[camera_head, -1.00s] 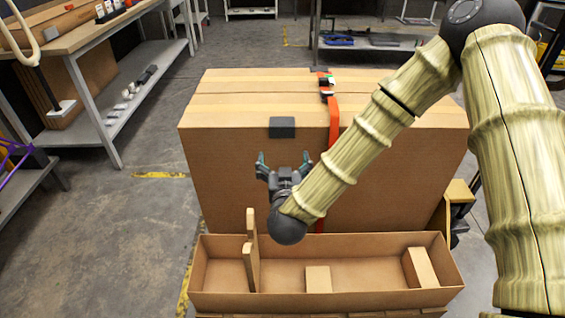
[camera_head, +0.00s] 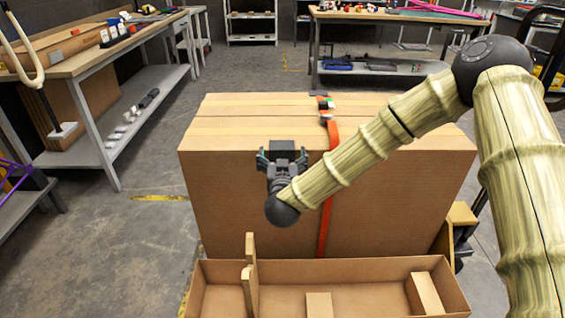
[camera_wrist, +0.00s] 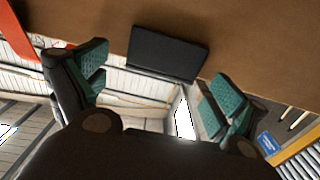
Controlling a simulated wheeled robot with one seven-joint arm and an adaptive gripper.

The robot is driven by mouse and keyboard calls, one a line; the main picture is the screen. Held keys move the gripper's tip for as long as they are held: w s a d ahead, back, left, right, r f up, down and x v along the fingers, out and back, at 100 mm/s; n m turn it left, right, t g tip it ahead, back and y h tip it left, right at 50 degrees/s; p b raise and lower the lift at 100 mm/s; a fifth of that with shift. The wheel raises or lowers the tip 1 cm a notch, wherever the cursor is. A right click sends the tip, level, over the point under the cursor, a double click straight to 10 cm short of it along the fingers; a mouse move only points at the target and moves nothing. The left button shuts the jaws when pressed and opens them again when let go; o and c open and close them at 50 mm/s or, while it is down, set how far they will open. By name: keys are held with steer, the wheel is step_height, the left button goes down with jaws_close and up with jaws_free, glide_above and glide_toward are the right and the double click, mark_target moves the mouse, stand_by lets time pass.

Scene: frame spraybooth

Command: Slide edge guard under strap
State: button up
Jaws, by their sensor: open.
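The edge guard (camera_head: 283,146) is a small dark grey block on the top front edge of a large cardboard box (camera_head: 225,205). An orange strap (camera_head: 332,134) runs over the box top and down its front, just right of the guard and apart from it. My gripper (camera_head: 282,157) is open at the front of the guard, a finger toward each side. In the wrist view, the dark guard (camera_wrist: 168,52) lies just beyond the gap between the teal-padded fingers (camera_wrist: 156,82). The strap (camera_wrist: 18,35) shows at the upper left there. Contact with the guard cannot be told.
An open cardboard tray (camera_head: 375,298) with upright and loose pieces stands in front of the box. A buckle (camera_head: 326,104) sits on the strap on the box top. Workbenches stand at the left (camera_head: 95,40) and at the back (camera_head: 390,18). Floor left of the box is clear.

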mark_target(316, 153)
steer(key=shift+w, duration=0.4)
steer(key=c, duration=1.1)
steer(key=shift+o, duration=1.2)
steer(key=shift+c, duration=0.2)
steer(key=shift+d, duration=0.2)
steer(key=shift+d+p, duration=0.9)
steer(key=shift+d, duration=3.9)
